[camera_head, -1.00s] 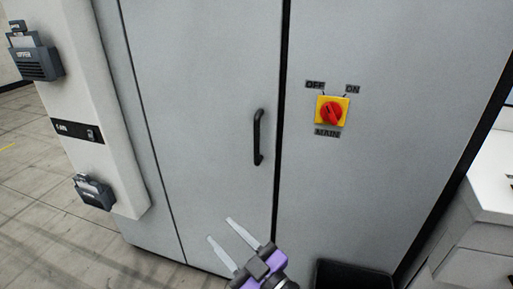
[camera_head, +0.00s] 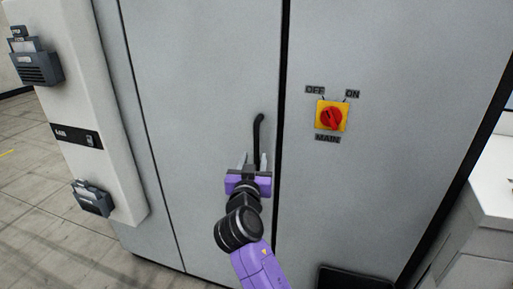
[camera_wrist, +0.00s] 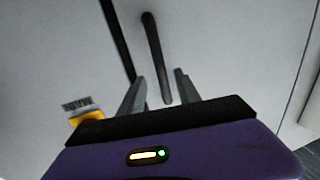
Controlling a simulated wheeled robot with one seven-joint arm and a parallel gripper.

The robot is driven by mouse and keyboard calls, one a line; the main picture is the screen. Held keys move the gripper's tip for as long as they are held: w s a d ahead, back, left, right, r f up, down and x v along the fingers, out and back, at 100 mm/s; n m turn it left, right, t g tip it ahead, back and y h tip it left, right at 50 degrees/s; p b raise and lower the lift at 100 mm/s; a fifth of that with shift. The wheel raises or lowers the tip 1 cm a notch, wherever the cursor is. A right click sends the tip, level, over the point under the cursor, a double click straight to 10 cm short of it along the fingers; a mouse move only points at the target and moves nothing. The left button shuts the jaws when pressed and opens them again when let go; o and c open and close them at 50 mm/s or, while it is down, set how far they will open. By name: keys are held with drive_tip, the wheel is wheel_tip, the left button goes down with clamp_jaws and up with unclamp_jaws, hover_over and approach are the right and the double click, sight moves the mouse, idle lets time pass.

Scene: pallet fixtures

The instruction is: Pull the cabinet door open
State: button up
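The grey cabinet door (camera_head: 205,110) is shut, with a dark gap along its right edge. Its black vertical bar handle (camera_head: 257,135) is near that edge. My gripper (camera_head: 253,160) is open at the lower part of the handle, fingers pointing up toward the door. In the wrist view the handle (camera_wrist: 156,55) runs down between the two spread fingers of my gripper (camera_wrist: 160,88), with space on both sides. The handle's lower end is partly hidden by my gripper in the head view. I cannot tell how deep the fingers reach around it.
A red and yellow main switch (camera_head: 331,116) is on the fixed-looking panel right of the gap. A white column with grey boxes (camera_head: 93,197) stands at the left. A white cabinet (camera_head: 490,190) is at the right. A dark bin (camera_head: 352,278) sits low in front. Floor is clear at left.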

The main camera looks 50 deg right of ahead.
sight(256, 148)
drive_tip(key=p+x, duration=0.2)
drive_tip(key=x, duration=0.5)
drive_tip(key=shift+w+d, duration=0.15)
clamp_jaws()
idle(1.2)
